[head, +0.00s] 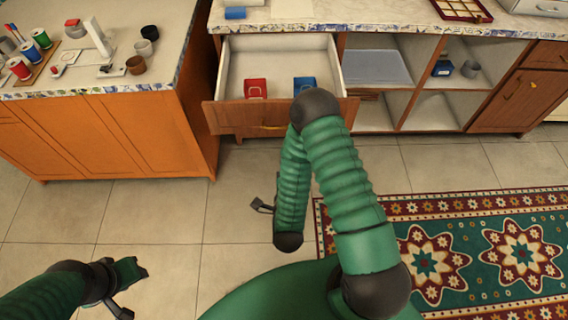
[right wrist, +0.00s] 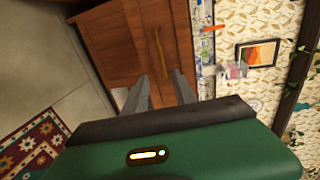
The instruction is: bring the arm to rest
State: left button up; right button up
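My right arm rises in the middle of the head view, bends at a dark elbow and hangs down in front of the open drawer. Its gripper cannot be made out there. In the right wrist view my right gripper (right wrist: 161,76) shows two grey fingers apart with nothing between them, facing a wooden cabinet front (right wrist: 125,45). My left gripper (head: 133,270) is low at the left of the head view, over the bare tile floor. Its fingers are too unclear to tell their state.
An open drawer (head: 232,80) holds a red box (head: 256,88) and a blue box (head: 304,84). An orange cabinet (head: 110,135) with spools and cups on top stands left. Open shelves (head: 437,110) are right of the drawer. A patterned rug (head: 465,250) lies at lower right.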

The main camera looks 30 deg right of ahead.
jog(key=shift+d, duration=0.1)
jog(key=w+a+r+n+g+y+p, duration=0.35)
jog(key=a+r+n+y+p, duration=0.4)
jog(key=n, duration=0.65)
jog(key=s+r+n+g+p, duration=0.3)
jog(key=s+r+n+g, duration=0.4)
jog(key=s+r+n, duration=0.3)
jog(key=s, duration=0.3)
jog(key=shift+s+a+r, duration=0.15)
jog(key=shift+s+a, duration=0.1)
jog(key=shift+a, duration=0.1)
jog(key=shift+y, duration=0.25)
dwell(1.1)
